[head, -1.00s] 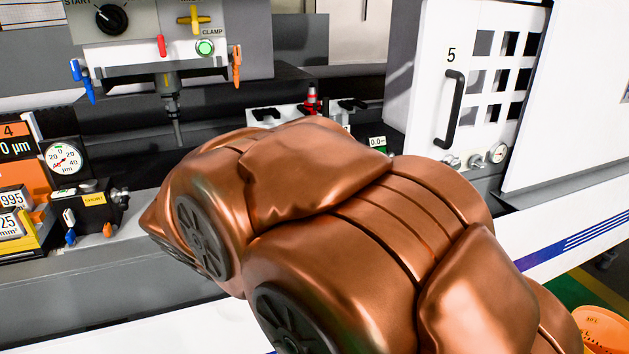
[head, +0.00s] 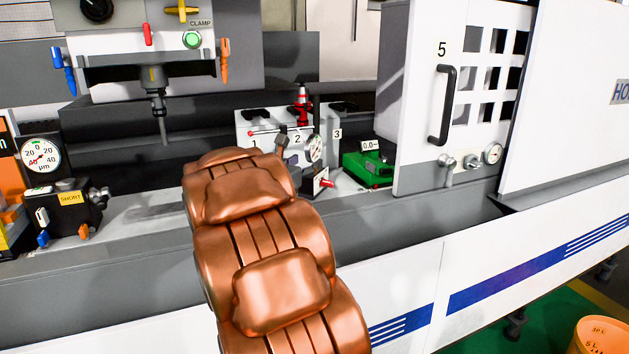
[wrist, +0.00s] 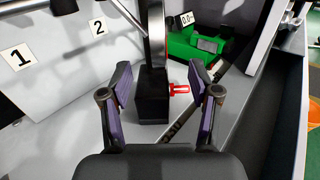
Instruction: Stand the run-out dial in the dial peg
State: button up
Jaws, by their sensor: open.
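A round white-faced dial (head: 314,148) stands upright on a black block with a red knob (head: 321,181), in front of the numbered white panel. The wrist view shows the dial nearly edge-on (wrist: 156,38) above the black block (wrist: 153,97), whose red knob (wrist: 179,89) points right. My gripper (wrist: 168,82) is open, with one purple-padded finger on each side of the block in that view. I cannot tell how far the block lies beyond the fingertips. In the head view my copper arm hides most of the gripper. I cannot pick out the dial peg.
A green device (head: 368,168) stands right of the dial. The white panel (head: 258,125) stands behind it. Another dial (head: 41,154) sits at the left above a box marked SHORT. A spindle (head: 158,105) hangs at the upper left. A white door (head: 440,95) stands at the right.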

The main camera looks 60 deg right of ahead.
aim_at(316, 151)
jog(key=shift+w+d, duration=0.25)
jog(key=shift+d, duration=0.9)
jog(key=shift+w+d+r+p, duration=0.15)
jog(key=shift+d+p, duration=0.15)
jog(key=shift+d, duration=0.2)
jog(key=shift+w+d+r+p, duration=0.15)
jog(key=shift+w+d+p, duration=0.1)
jog(key=shift+d, duration=0.85)
jog(key=shift+w+d+r+p, duration=0.15)
jog(key=shift+w+d, duration=0.1)
jog(key=shift+d, duration=0.85)
jog(key=shift+c, duration=0.4)
jog(key=shift+f, duration=0.1)
grip_shut()
